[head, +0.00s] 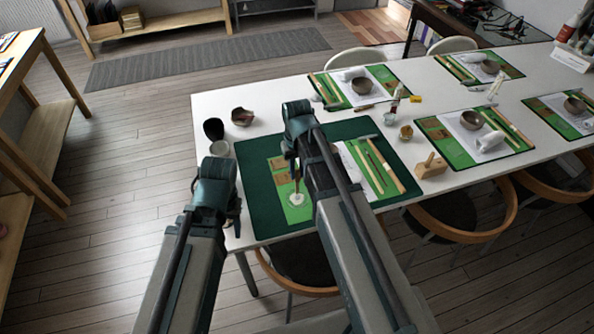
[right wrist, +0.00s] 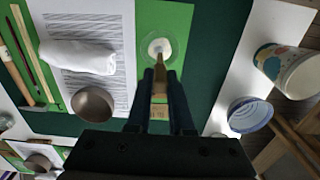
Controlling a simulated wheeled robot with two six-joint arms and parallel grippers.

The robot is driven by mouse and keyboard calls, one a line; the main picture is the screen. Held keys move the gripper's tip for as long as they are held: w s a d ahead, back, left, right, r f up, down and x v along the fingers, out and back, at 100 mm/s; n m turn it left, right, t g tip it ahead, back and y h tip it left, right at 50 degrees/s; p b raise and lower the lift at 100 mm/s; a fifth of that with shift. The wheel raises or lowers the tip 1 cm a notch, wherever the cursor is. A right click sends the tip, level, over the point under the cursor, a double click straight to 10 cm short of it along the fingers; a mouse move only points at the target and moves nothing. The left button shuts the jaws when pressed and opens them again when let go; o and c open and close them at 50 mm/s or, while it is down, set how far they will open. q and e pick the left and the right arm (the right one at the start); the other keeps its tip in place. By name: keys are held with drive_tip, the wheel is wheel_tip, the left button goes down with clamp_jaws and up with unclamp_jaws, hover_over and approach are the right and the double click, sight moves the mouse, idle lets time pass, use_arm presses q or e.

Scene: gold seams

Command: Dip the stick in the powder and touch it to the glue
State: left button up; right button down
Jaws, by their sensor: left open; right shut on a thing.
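My right gripper (right wrist: 160,98) is shut on a thin stick (right wrist: 159,60), which points away from the jaws. The stick's tip is over or in a small clear dish (right wrist: 143,56) with a white blob in it; I cannot tell whether they touch. That white content (head: 296,198) also shows in the head view, on a light green patch of the dark green mat (head: 255,208). I cannot tell whether it is powder or glue. My left gripper (head: 235,218) is open and empty, left of the mat near the table's edge.
A dark cup (head: 213,129), a pale cup (head: 220,148) and a broken bowl (head: 242,117) stand left of the mat. Brown squares (head: 278,163) lie on the mat. A wooden block (head: 432,165) stands to the right. Other place settings fill the table behind. Chairs stand along the front.

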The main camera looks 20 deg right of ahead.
drive_tip(key=shift+r+p, duration=2.55)
drive_tip(key=shift+r, duration=0.05)
drive_tip(key=shift+f, duration=0.15)
